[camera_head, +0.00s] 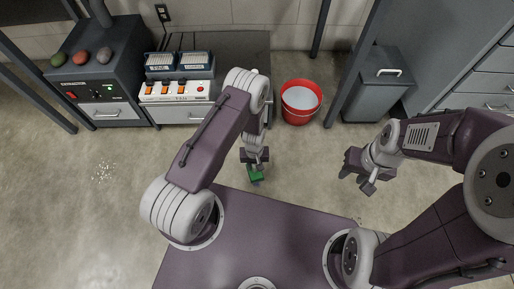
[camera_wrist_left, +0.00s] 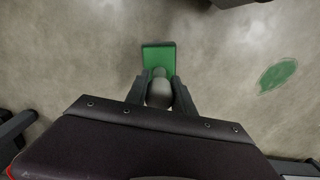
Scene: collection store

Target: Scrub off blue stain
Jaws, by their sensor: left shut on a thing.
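My left gripper (camera_head: 256,170) is shut on a green scrubber (camera_head: 256,177), low over the floor just beyond my base. In the left wrist view the scrubber's flat green block (camera_wrist_left: 158,57) sticks out past the fingers (camera_wrist_left: 157,92), which close around its grey rounded handle (camera_wrist_left: 159,93). Whether it touches the floor I cannot tell. A green stain (camera_wrist_left: 277,74) lies on the floor to the right in the left wrist view, apart from the scrubber. I see no blue stain in either view. My right gripper (camera_head: 358,180) is empty, its fingers apart, above the floor at right.
A red bucket (camera_head: 301,102) with pale contents stands at the back. A lidded grey bin (camera_head: 379,86) is right of it. A bench with orange switches (camera_head: 177,91) and a dark cabinet (camera_head: 103,75) stand back left. Pale specks (camera_head: 103,172) lie on the open floor at left.

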